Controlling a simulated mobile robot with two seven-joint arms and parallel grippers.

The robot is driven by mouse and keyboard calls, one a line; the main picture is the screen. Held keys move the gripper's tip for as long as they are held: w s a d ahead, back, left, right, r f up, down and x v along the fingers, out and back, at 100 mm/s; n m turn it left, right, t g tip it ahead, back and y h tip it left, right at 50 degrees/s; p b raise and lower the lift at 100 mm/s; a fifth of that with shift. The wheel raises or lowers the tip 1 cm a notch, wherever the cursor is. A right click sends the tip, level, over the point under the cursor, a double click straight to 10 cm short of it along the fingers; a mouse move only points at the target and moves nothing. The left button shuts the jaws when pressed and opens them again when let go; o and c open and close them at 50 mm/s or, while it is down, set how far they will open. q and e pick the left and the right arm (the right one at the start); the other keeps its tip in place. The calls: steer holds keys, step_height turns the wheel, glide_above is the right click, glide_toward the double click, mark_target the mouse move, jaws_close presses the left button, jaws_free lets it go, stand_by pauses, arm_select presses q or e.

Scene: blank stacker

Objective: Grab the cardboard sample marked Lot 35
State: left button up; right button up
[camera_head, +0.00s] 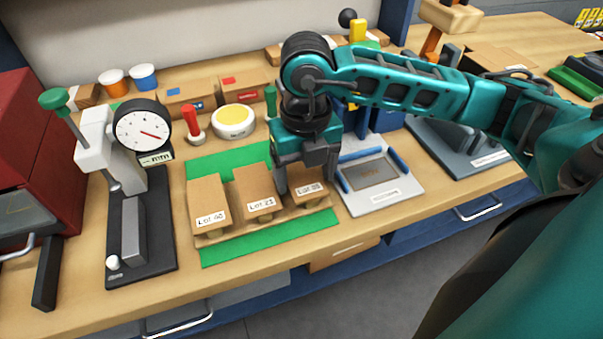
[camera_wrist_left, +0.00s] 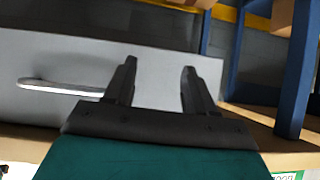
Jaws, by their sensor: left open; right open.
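Three brown cardboard samples lie in a row on a brown holder (camera_head: 240,232) over a green mat (camera_head: 215,256). The sample labelled Lot 35 (camera_head: 311,191) is the rightmost. Lot 21 (camera_head: 260,206) is in the middle and Lot 40 (camera_head: 210,215) at the left. My right gripper (camera_head: 304,191) is open, pointing down, with its fingers at the Lot 35 sample, partly hiding its back. I cannot tell whether they touch it. My left gripper (camera_wrist_left: 156,85) shows only in the left wrist view, open and empty before a grey drawer front.
A dial gauge (camera_head: 142,131) on a black base stands left of the mat. A grey tray (camera_head: 380,188) with blue side bars sits close to the right. A yellow-topped round pot (camera_head: 233,121), a red-handled stamp (camera_head: 192,124) and boxes stand behind.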

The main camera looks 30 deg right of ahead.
steer(key=shift+c, duration=0.2)
steer(key=c, duration=0.8)
steer(key=shift+o, duration=0.2)
